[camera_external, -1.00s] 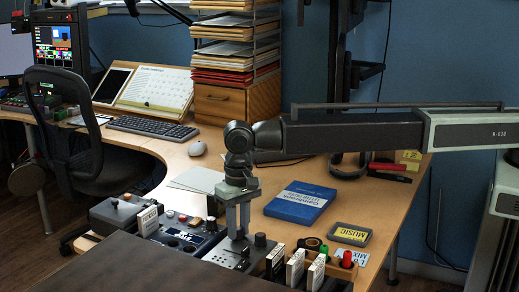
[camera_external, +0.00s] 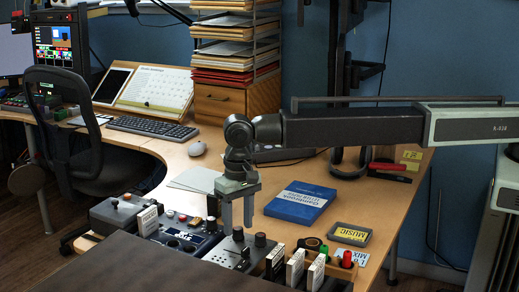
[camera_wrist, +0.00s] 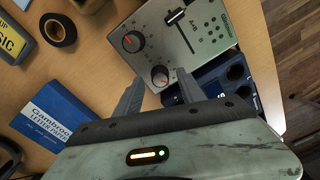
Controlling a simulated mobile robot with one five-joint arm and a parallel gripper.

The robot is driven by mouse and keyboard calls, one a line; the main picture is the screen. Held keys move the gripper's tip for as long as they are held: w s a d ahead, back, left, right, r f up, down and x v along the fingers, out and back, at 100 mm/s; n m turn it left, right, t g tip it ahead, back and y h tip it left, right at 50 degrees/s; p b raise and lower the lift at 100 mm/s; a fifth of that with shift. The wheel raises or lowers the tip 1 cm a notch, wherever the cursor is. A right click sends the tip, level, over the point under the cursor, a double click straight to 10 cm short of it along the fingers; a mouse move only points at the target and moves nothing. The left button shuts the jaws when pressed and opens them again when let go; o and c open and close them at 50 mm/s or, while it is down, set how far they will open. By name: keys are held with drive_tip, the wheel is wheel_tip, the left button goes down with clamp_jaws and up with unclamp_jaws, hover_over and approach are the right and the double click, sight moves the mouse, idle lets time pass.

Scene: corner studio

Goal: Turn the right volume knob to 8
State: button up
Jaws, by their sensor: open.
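The grey control panel (camera_wrist: 190,38) with a slider and two dark round knobs fills the upper middle of the wrist view. It also shows at the desk's front in the external view (camera_external: 222,254). The right knob (camera_external: 260,239) stands clear of my fingers; it shows in the wrist view with a red mark on top (camera_wrist: 131,41). The left knob (camera_external: 238,233) is just below my gripper (camera_external: 237,226). In the wrist view, this left knob (camera_wrist: 160,77) appears between my open, empty fingertips (camera_wrist: 160,76). I cannot read either knob's number.
A dark blue unit (camera_external: 188,238) adjoins on the left.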

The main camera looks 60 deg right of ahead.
sight(239, 227)
wheel_tip(239, 227, up, 6)
drive_tip(key=p, duration=0.5)
drive_tip(key=shift+r, duration=0.25)
drive_tip(key=shift+f, duration=0.15)
drive_tip(key=shift+d, duration=0.15)
